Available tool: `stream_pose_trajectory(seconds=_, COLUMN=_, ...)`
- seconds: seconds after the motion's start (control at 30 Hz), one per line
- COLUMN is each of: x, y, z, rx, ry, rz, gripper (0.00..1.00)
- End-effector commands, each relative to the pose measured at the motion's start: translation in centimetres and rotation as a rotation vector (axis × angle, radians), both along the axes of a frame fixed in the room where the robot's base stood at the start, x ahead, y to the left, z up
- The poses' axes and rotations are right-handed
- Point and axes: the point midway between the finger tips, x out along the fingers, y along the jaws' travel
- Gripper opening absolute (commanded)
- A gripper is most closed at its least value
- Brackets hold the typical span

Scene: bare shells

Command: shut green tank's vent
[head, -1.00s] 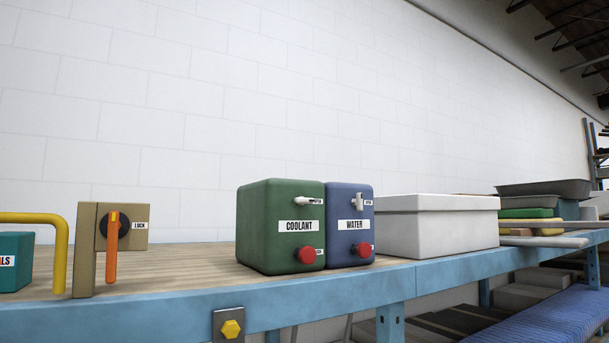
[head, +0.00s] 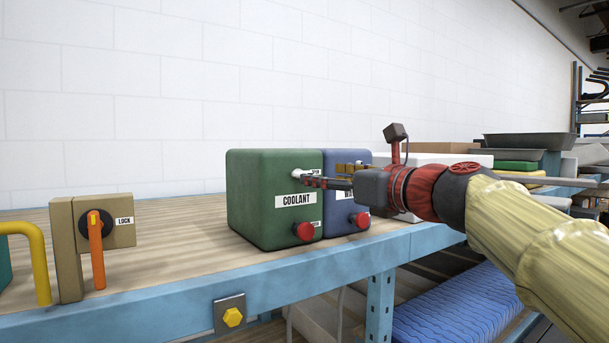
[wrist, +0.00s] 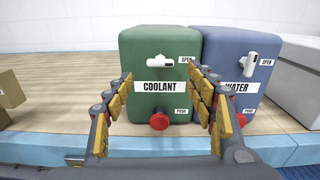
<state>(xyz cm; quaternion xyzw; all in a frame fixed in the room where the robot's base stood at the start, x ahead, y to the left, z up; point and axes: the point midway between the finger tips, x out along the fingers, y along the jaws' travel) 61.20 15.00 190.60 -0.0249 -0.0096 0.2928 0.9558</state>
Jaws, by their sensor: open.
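The green tank (head: 262,222) labelled COOLANT stands on the wooden bench top. Its white vent lever (wrist: 160,61) lies sideways, level, beside an OPEN label in the wrist view; in the head view my gripper partly hides it. A red PUSH knob (head: 304,231) is low on its front. My gripper (head: 312,180) is open in front of the green tank, its fingers on either side of the COOLANT label in the wrist view (wrist: 163,92). I see nothing between the fingers.
The blue WATER tank (wrist: 233,72) stands against the green tank's right side, its white lever (wrist: 248,62) tilted nearly upright. A tan LOCK box with an orange handle (head: 97,249) and a yellow rail (head: 40,262) stand at left. A pale box (wrist: 300,80) is at right.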

Motion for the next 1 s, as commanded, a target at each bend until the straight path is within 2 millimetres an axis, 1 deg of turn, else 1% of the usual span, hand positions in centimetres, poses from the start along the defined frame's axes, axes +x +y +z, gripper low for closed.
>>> stream_pose_trajectory(seconds=0.17, x=0.5, y=0.4, z=-0.1, rx=0.046, ry=0.035, rz=0.001, gripper=0.56)
stream_pose_trajectory(seconds=0.27, x=1.5, y=1.0, z=-0.1, rx=0.046, ry=0.036, rz=0.001, gripper=0.56)
stream_pose_trajectory(seconds=0.5, x=4.5, y=3.2, z=-0.1, rx=0.044, ry=0.035, rz=0.002, gripper=0.56)
stream_pose_trajectory(seconds=0.6, x=5.6, y=3.7, z=0.0, rx=0.043, ry=0.034, rz=0.000, gripper=0.56)
stream_pose_trajectory(seconds=0.77, x=6.3, y=4.3, z=-0.1, rx=0.043, ry=0.033, rz=0.000, gripper=0.56)
stream_pose_trajectory(seconds=1.0, x=6.5, y=4.4, z=-0.1, rx=0.043, ry=0.033, rz=0.000, gripper=0.56)
